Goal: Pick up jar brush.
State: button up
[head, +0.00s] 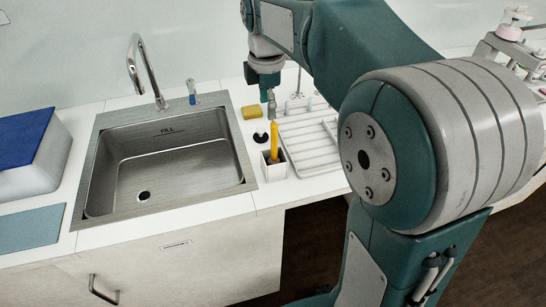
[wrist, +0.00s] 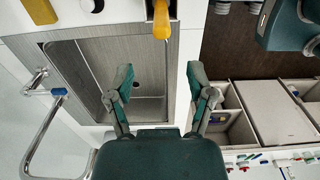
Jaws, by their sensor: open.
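The jar brush, with its yellow handle (head: 274,137), stands upright in a small white holder (head: 275,167) to the right of the sink. Its bristle end is hidden inside the holder. My gripper (head: 271,102) points down just above the handle's top in the head view. In the wrist view the yellow-orange handle (wrist: 161,20) shows at the top edge, beyond my gripper's fingertips (wrist: 160,84) and roughly in line with the gap between them. The fingers are spread, with nothing between them.
The steel sink (head: 108,118) with its tall tap (head: 147,72) lies left of the holder. A yellow sponge (head: 252,112) and a dark round stopper (head: 261,137) sit close by. A white drying rack (head: 311,156) stands right of the holder. A blue-lidded bin (head: 22,150) is far left.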

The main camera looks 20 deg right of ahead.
aim_at(275, 134)
jog(key=f, duration=0.2)
jog(key=d+f, duration=0.1)
jog(key=f, duration=0.2)
jog(key=d+f, duration=0.1)
jog(key=f, duration=0.2)
jog(key=shift+s, duration=0.1)
jog(key=shift+a+f, duration=0.2)
jog(key=shift+f, duration=0.1)
jog(key=shift+a+f, duration=0.15)
jog(key=shift+a, duration=0.2)
jog(key=shift+d, duration=0.3)
grip_shut()
